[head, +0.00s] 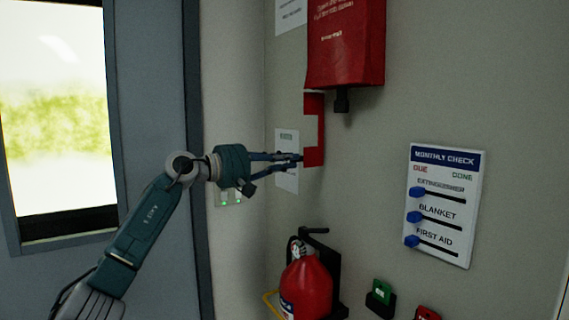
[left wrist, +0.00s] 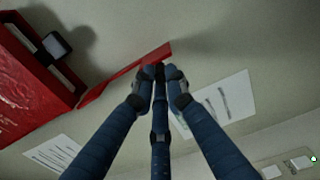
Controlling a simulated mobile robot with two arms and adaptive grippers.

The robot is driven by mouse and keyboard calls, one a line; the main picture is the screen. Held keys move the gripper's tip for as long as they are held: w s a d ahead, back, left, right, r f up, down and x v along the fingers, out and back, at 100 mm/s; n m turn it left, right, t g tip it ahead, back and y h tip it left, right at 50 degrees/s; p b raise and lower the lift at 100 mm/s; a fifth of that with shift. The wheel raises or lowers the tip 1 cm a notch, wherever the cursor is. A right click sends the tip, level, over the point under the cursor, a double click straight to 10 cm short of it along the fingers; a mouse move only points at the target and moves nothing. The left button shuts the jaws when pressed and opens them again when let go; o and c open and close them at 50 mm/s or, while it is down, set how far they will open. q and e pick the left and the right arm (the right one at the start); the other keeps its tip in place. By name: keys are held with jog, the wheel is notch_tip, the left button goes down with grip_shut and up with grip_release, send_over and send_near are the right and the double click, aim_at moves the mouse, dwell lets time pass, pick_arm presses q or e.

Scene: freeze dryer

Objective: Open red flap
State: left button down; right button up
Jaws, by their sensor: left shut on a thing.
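The red flap (head: 314,115) is a narrow red piece with a notch on its side, standing out from the wall just below the red case (head: 346,45). My left gripper (head: 297,158) is shut on the flap at its lower end. In the left wrist view the flap (left wrist: 122,74) runs from the red case (left wrist: 32,85) to the closed fingertips (left wrist: 165,74). The fingertips hide part of its edge there. My right gripper is not in view.
A red fire extinguisher (head: 306,285) is mounted low, below the flap. A check board (head: 444,205) with blue sliders hangs to the right. A white sheet (head: 287,150) is on the wall behind my fingers. A door with a window (head: 55,110) is at left.

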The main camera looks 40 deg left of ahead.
pick_arm(q)
jog(key=shift+f, duration=0.2)
jog(key=c, duration=1.8)
grip_release()
jog(key=shift+a, duration=0.1)
jog(key=shift+o, duration=0.2)
jog(key=v, duration=1.2)
